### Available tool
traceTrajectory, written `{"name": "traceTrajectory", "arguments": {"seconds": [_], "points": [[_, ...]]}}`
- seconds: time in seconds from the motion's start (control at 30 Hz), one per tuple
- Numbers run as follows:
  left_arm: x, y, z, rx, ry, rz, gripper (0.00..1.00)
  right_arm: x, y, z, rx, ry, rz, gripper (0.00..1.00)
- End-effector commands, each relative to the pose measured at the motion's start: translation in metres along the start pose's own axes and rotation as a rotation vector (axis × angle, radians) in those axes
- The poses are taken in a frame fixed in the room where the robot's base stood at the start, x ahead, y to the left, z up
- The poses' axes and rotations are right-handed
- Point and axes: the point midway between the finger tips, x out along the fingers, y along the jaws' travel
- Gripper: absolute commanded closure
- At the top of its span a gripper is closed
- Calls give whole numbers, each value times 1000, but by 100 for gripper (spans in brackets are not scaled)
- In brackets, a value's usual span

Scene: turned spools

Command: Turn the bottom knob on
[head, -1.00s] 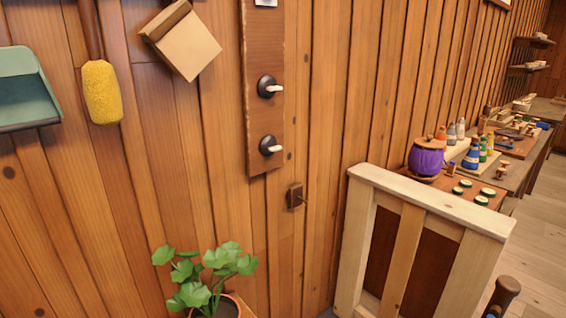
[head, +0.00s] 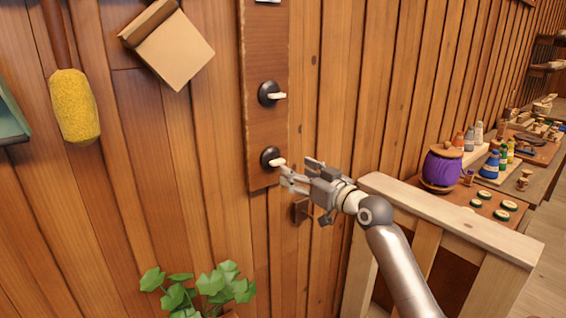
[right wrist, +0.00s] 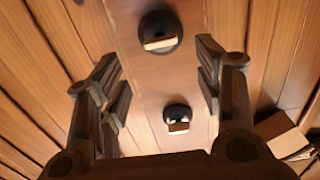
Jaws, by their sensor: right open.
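The bottom knob (head: 271,158) is a round black disc with a pale lever, on a dark wooden board (head: 266,122) fixed to the wall. A like knob (head: 269,93) sits above it on the same board. My right gripper (head: 298,172) is open and empty, just right of the bottom knob's lever. In the right wrist view, one knob (right wrist: 159,32) shows beyond and between the open fingers. The other knob (right wrist: 178,118) shows lower in that view. I cannot tell whether a finger touches the lever. My left gripper is not in view.
A pale wooden frame (head: 450,214) stands at right, close to my right arm. A leafy plant (head: 200,290) is below. A yellow brush head (head: 74,105) hangs at left.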

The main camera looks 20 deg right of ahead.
Motion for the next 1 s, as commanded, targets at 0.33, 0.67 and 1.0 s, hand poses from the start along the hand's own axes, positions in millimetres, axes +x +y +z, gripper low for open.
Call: {"name": "traceTrajectory", "arguments": {"seconds": [0.33, 0.67, 1.0], "points": [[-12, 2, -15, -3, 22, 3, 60, 52, 0, -1, 1, 0, 0, 39], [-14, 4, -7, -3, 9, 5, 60, 68, -1, 0, 0, -1, 0, 39], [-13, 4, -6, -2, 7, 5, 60, 68, 0, 1, 0, 0, 0, 52]]}}
